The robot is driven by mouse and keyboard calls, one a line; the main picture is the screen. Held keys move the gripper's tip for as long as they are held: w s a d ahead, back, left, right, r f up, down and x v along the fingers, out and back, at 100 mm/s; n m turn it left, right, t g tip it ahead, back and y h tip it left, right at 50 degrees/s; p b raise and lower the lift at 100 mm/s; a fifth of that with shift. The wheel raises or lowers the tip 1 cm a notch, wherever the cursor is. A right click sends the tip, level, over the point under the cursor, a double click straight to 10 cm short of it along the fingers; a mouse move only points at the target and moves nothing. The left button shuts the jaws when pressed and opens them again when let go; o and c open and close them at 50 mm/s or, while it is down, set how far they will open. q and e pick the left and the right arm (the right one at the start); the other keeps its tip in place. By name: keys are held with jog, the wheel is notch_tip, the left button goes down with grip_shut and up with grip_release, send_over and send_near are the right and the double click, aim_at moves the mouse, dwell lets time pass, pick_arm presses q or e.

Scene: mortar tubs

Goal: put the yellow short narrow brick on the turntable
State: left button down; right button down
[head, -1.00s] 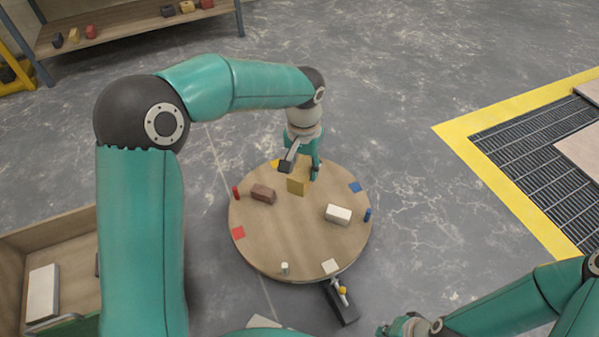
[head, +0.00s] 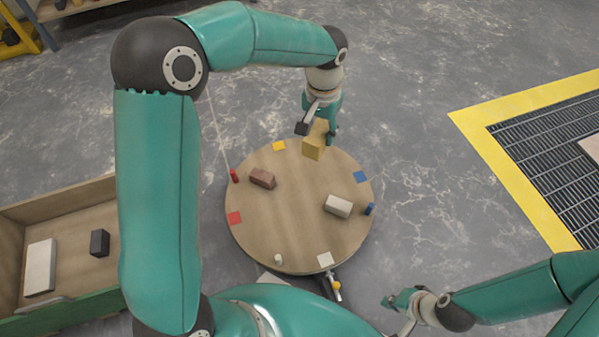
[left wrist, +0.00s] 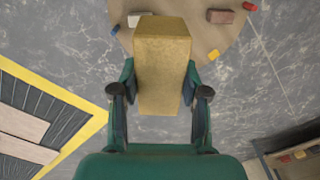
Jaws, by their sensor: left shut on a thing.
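The yellow brick (head: 313,149) is between the fingers of my left gripper (head: 317,132), which is shut on it. In the head view it overlaps the far edge of the round wooden turntable (head: 295,220) and appears raised above it. The left wrist view shows the brick (left wrist: 162,65) large between both fingers of the gripper (left wrist: 160,98), with part of the turntable (left wrist: 185,35) beyond. My right gripper (head: 392,314) is open and empty at the lower right, away from the turntable.
The turntable carries a brown-red brick (head: 262,178), a white brick (head: 338,206), coloured patches and small red, blue and white pegs near its rim. A wooden bin (head: 70,212) with a white and a dark brick stands left. A yellow-edged grate (head: 550,160) lies right.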

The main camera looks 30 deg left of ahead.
pick_arm(q)
jog(key=shift+w+a+f+m, duration=0.1)
jog(key=shift+w+f+m, duration=0.15)
jog(key=shift+f+m, duration=0.25)
jog(key=w+a+f+m+b, duration=0.1)
jog(key=a+f+m+b, duration=0.1)
jog(key=f+m, duration=0.6)
jog(key=w+a+f+m+b, duration=0.2)
jog(key=f+m+b, duration=0.3)
jog(key=f, duration=1.5)
jog(key=w+a+f+m+b, duration=0.2)
jog(key=a+f+m+b, duration=0.2)
jog(key=f+m, duration=0.8)
notch_tip(320, 180, down, 2)
jog(key=shift+w, duration=0.1)
jog(key=shift+d+f+b, duration=0.1)
jog(key=shift+f+b, duration=0.6)
jog(key=shift+b, duration=0.15)
jog(key=shift+f+b, duration=0.4)
jog(key=shift+c, duration=2.4)
grip_release()
